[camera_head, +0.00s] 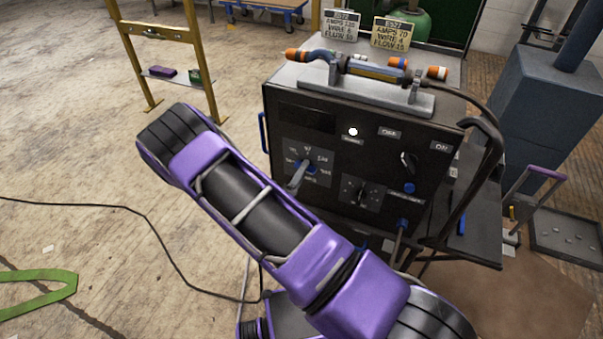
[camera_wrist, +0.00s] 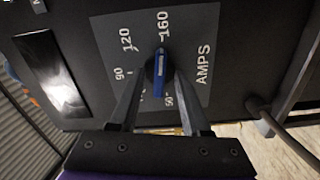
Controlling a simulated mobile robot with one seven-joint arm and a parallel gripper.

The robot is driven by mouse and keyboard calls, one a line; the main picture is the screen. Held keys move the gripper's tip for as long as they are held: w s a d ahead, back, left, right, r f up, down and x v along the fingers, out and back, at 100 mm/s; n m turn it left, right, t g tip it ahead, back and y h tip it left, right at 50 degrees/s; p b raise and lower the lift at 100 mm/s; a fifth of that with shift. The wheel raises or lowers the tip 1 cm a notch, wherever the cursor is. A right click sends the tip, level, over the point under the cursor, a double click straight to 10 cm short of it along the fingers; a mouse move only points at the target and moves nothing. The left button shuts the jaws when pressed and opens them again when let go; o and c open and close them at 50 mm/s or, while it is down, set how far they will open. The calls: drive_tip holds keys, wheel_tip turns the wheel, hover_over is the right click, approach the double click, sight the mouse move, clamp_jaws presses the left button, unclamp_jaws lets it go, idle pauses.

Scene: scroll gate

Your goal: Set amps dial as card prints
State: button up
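The amps dial is a blue bar knob (camera_wrist: 160,72) on a grey AMPS plate (camera_wrist: 192,50), which shows 90, 120 and 160. In the wrist view the bar lies nearly upright, its upper end close to 160; I cannot tell which end is the pointer. In the head view the AMPS plate (camera_head: 321,158) is on the left of the machine's front. My gripper (camera_wrist: 160,80) is open, with one finger each side of the knob and narrow gaps seemingly left. Two cards stand on top: the left card (camera_head: 341,25) seems to read AMPS 120, the right card (camera_head: 394,33) AMPS 70.
The black machine (camera_head: 290,110) carries a second dial (camera_head: 360,190), a switch (camera_head: 408,162) marked OFF and ON, and a lit white lamp (camera_head: 353,132). A torch (camera_head: 375,72) rests on its top. A cable (camera_wrist: 290,140) hangs right of the dial plate in the wrist view.

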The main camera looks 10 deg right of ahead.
drive_tip(key=v, duration=1.7)
drive_tip(key=shift+s, duration=0.15)
drive_tip(key=shift+a+r, duration=0.1)
